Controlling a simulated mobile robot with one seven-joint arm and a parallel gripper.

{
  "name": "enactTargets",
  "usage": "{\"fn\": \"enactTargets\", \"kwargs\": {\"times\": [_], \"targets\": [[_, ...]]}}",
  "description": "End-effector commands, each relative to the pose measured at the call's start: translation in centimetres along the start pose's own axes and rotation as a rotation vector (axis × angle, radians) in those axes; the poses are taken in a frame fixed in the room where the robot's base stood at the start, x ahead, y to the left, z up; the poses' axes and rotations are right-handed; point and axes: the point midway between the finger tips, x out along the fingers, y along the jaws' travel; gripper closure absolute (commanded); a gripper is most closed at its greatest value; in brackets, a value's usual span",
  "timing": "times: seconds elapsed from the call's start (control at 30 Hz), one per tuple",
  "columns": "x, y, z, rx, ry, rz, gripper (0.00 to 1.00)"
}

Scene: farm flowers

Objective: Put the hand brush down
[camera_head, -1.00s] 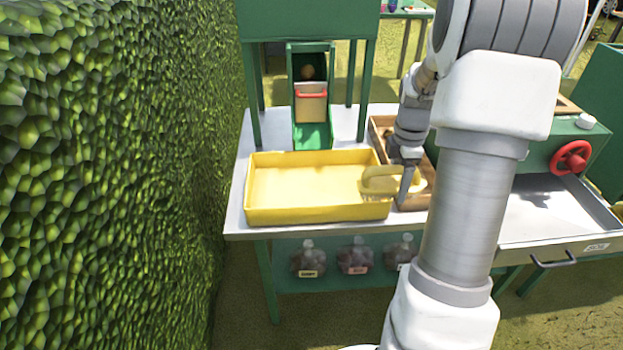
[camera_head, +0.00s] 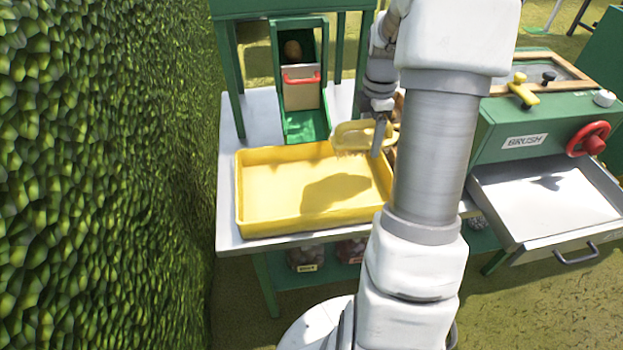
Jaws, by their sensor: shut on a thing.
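The hand brush (camera_head: 352,134) is yellow with pale bristles. My gripper (camera_head: 377,136) is shut on it and holds it above the back right corner of the yellow tray (camera_head: 240,212). The bristles face down, and a shadow falls on the tray floor. My arm hides part of the tray's right side and whatever lies just behind it.
A green stand with a chute and red-handled gate (camera_head: 302,80) rises behind the tray. A wooden box is mostly hidden by my arm. At right is a green machine labelled BRUSH (camera_head: 525,141) with a red wheel (camera_head: 588,138) and metal drawer (camera_head: 545,205). A hedge (camera_head: 100,180) borders the left.

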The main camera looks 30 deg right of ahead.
Motion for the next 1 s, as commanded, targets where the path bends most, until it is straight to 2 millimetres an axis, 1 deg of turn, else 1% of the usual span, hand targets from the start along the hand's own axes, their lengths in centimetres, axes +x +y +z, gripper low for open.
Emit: {"fn": "enactTargets", "kwargs": {"times": [0.07, 0.17, 0.4, 0.5, 0.6, 0.7, 0.83, 1.0], "targets": [[0.3, 0.0, -0.5, -0.002, 0.0, 0.0, 0.86], [1.3, -0.2, -1.9, -0.005, 0.001, -0.002, 0.86], [4.7, -0.7, -7.4, -0.007, 0.0, -0.002, 0.86], [5.8, -0.8, -9.4, -0.006, 0.0, -0.002, 0.86], [6.6, -0.9, -10.8, -0.004, 0.0, -0.001, 0.86], [7.0, -1.0, -11.5, -0.001, 0.0, 0.0, 0.86], [7.8, -1.0, -11.7, 0.0, 0.0, -0.001, 0.86], [10.4, -1.1, -11.7, 0.0, 0.0, -0.004, 0.86]]}}
